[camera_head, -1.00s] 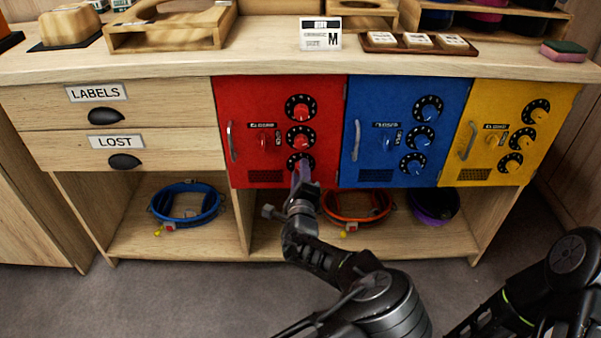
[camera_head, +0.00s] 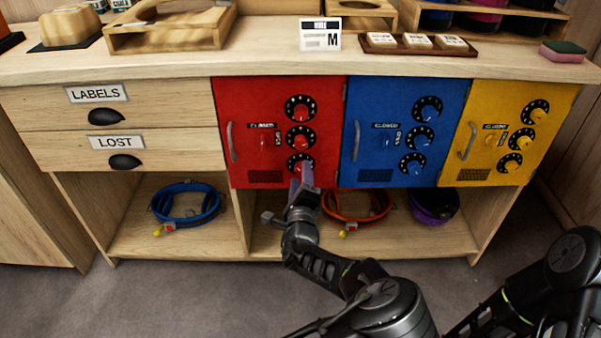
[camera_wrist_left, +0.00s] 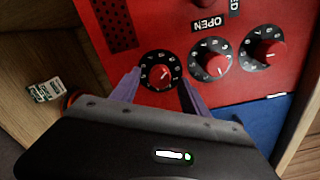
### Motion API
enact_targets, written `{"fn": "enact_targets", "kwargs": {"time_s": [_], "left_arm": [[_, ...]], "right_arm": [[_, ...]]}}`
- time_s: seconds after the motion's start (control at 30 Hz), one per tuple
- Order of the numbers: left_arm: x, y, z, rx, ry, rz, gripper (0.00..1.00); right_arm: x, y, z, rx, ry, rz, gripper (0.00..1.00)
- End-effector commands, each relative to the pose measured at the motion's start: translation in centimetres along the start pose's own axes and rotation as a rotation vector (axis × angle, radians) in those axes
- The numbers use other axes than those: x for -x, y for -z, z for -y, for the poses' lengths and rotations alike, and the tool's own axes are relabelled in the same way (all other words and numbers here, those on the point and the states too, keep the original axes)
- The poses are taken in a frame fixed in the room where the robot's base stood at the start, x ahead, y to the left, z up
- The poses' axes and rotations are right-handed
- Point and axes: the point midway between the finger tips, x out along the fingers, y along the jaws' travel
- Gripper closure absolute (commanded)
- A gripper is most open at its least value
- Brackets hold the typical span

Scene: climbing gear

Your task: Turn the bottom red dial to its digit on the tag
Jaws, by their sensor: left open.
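The bottom red dial (camera_head: 300,163) is lowest of three on the red door (camera_head: 262,105); it has a black ring with white marks and a red knob. In the left wrist view the bottom dial (camera_wrist_left: 160,77) is leftmost, since that view is turned. My left gripper (camera_head: 303,172) is in front of it. In the left wrist view its purple fingers (camera_wrist_left: 160,84) are apart, on either side of the dial, with nothing held; contact cannot be told. A white card marked M (camera_head: 320,34) stands on the counter; its small print is unreadable. My right gripper is out of view.
The middle (camera_head: 300,137) and top (camera_head: 300,108) red dials sit just above. A door handle (camera_head: 231,142) juts out left. The blue door (camera_head: 385,110) is to the right. Below, an orange harness (camera_head: 356,205) and a blue one (camera_head: 186,204) lie on the open shelf.

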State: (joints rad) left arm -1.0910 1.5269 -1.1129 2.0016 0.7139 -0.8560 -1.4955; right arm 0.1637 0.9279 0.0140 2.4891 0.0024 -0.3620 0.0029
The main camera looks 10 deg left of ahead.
Motion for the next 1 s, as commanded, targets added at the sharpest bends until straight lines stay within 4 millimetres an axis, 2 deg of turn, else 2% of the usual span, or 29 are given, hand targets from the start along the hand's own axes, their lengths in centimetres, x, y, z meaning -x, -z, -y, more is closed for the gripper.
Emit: {"fn": "enact_targets", "kwargs": {"time_s": [0.2,0.4,0.9,1.0], "left_arm": [[3.8,0.0,0.1,-0.004,-0.001,-0.003,0.47],[5.7,0.0,0.0,-0.002,-0.001,-0.002,0.47],[5.8,0.0,-0.1,-0.001,-0.002,-0.001,0.47],[5.9,-0.1,-0.8,0.008,-0.020,-0.001,0.47]], "right_arm": [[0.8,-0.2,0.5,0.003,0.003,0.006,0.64],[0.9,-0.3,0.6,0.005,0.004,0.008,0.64],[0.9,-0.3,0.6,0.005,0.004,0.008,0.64],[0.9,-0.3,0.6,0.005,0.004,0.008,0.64]]}}
